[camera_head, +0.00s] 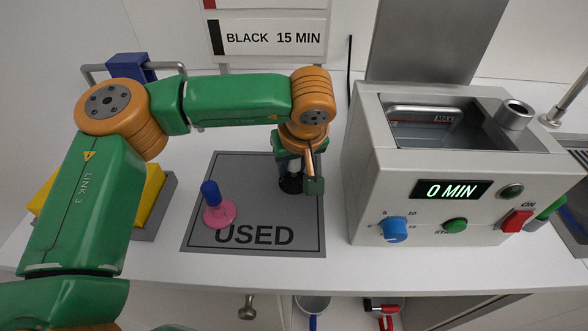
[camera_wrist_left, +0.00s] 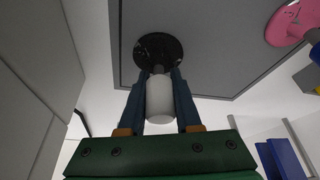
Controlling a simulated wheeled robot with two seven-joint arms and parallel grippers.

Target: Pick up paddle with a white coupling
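The paddle with a white coupling (camera_wrist_left: 160,101) has a round black base (camera_wrist_left: 158,50). Its white part (camera_head: 294,166) and black base also show in the head view, at the upper right of the grey USED mat (camera_head: 210,169), partly hidden by my gripper. My left gripper (camera_wrist_left: 160,85) points down over it, with one blue finger along each side of the coupling. The fingers appear to touch it, so the gripper looks shut on it. I cannot tell whether the base rests on the mat. My right gripper is not in view.
A paddle with a blue coupling and pink base (camera_head: 219,213) stands left on the mat. A grey machine (camera_head: 385,190) reading 0 MIN stands close to the right. A yellow block (camera_head: 152,197) is behind my left arm. The mat's front is clear.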

